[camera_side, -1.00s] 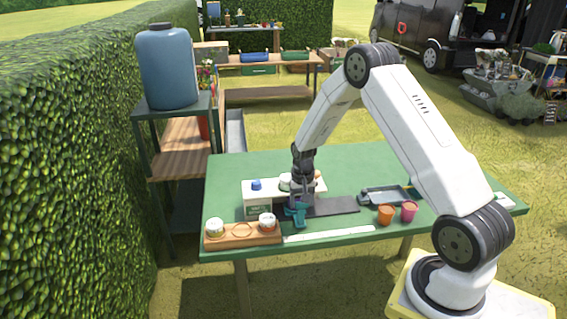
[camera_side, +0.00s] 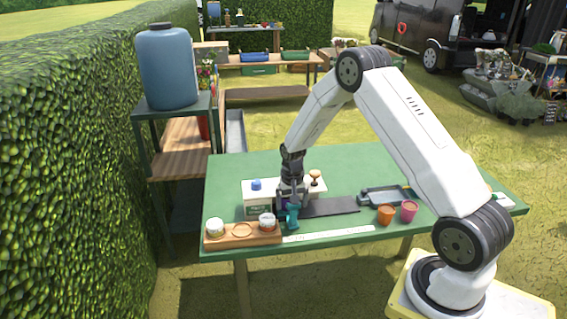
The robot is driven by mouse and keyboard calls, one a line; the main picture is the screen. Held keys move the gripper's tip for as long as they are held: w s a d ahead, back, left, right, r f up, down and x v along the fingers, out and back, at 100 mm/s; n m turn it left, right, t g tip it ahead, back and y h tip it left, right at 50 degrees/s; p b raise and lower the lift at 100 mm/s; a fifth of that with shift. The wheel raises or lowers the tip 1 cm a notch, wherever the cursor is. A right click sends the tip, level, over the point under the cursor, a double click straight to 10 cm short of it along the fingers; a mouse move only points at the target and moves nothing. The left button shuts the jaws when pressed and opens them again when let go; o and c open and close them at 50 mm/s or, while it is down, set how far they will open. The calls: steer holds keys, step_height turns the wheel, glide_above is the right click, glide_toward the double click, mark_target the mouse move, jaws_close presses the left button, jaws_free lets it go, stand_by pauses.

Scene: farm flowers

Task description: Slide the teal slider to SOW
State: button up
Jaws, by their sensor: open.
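A white and green box (camera_side: 258,207) stands on the green table, with a blue knob (camera_side: 256,184) at its top left and a brownish knob (camera_side: 315,176) at its top right. My gripper (camera_side: 291,212) points down in front of the right part of the box and is open. A teal part (camera_side: 292,218) shows at the fingertips; I cannot tell whether it is the teal slider or part of my gripper. My gripper hides much of the box front. The SOW mark cannot be read at this size, and contact with the slider cannot be made out.
A wooden rack (camera_side: 243,237) with small white jars lies at the table's front left. A white strip (camera_side: 330,233) lies along the front edge. A dark mat (camera_side: 330,207), a grey tray (camera_side: 386,195), an orange pot (camera_side: 386,214) and a pink pot (camera_side: 409,210) are to the right. The table's back is clear.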

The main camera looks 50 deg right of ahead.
steer(key=shift+r, duration=0.1)
steer(key=shift+r, duration=3.85)
steer(key=shift+a, duration=0.1)
steer(key=s+a+r+n+t, duration=0.1)
steer(key=s+a+r+n, duration=0.2)
steer(key=s+a, duration=0.5)
steer(key=s+a+r+n+t, duration=0.1)
steer(key=s+a+r+n, duration=0.2)
steer(key=s+a+n, duration=0.3)
steer(key=s+a, duration=0.2)
steer(key=a, duration=0.2)
steer(key=shift+s+a+t, duration=0.15)
steer(key=shift+a+t, duration=0.05)
steer(key=shift+t, duration=0.1)
